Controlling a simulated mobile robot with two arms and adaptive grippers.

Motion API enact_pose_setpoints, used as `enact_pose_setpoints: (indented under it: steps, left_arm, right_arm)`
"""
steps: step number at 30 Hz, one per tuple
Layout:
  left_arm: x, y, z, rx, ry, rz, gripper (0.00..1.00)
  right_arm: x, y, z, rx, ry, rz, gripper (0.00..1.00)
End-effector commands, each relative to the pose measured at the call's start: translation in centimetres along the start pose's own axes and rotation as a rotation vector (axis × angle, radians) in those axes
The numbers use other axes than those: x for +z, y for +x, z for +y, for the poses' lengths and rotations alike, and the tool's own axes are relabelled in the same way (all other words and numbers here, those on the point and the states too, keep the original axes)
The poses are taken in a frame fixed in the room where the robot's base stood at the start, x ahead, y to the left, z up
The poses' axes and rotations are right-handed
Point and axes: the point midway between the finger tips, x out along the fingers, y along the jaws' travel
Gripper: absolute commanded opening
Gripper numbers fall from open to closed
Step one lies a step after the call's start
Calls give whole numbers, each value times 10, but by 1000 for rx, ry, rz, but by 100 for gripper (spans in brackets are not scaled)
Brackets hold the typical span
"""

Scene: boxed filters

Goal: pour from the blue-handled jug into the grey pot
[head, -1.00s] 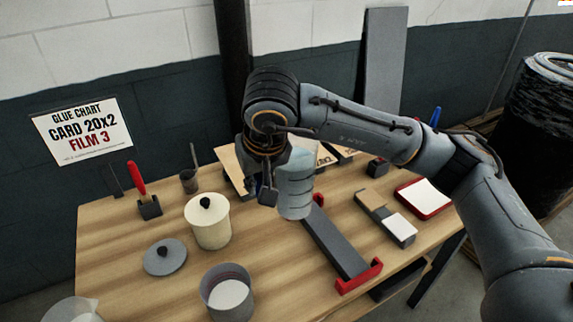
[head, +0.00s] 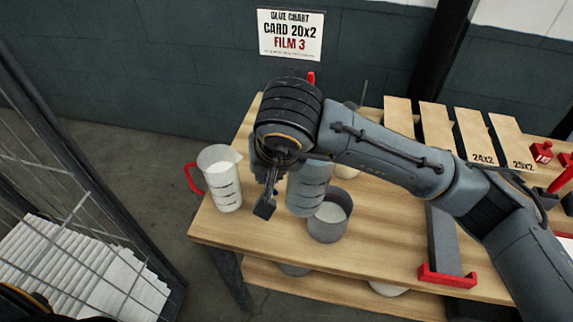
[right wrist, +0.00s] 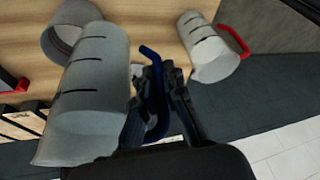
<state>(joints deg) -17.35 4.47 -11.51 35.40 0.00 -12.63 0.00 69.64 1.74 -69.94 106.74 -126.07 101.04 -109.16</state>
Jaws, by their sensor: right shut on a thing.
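The blue-handled jug (head: 311,190) is a clear grey vessel with dark marks, roughly upright in the head view. My right gripper (head: 266,203) is shut on its handle. The right wrist view shows the gripper (right wrist: 158,80) around the blue handle (right wrist: 152,52), with the jug's body (right wrist: 88,95) to the left. The grey pot (head: 328,228) stands on the bench with white contents visible. The jug overlaps the pot's left side in the head view, and its height above the bench is unclear. The pot (right wrist: 55,42) is partly behind the jug in the wrist view. My left gripper is out of view.
A red-handled jug (head: 222,180) stands at the bench's left end, left of the held jug. A grey bar with a red end (head: 445,276) lies to the right. Wooden boards (head: 437,128) line the back. A wire cage of white sheets (head: 85,262) stands at lower left.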

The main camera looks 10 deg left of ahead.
Motion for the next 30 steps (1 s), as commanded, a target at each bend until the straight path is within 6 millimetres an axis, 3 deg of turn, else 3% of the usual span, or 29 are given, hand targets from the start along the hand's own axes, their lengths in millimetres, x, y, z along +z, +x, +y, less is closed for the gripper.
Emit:
enact_pose_setpoints:
  steps: [30]
  left_arm:
    - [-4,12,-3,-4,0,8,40]
  right_arm:
    - [-3,-9,-7,-91,38,4,0]
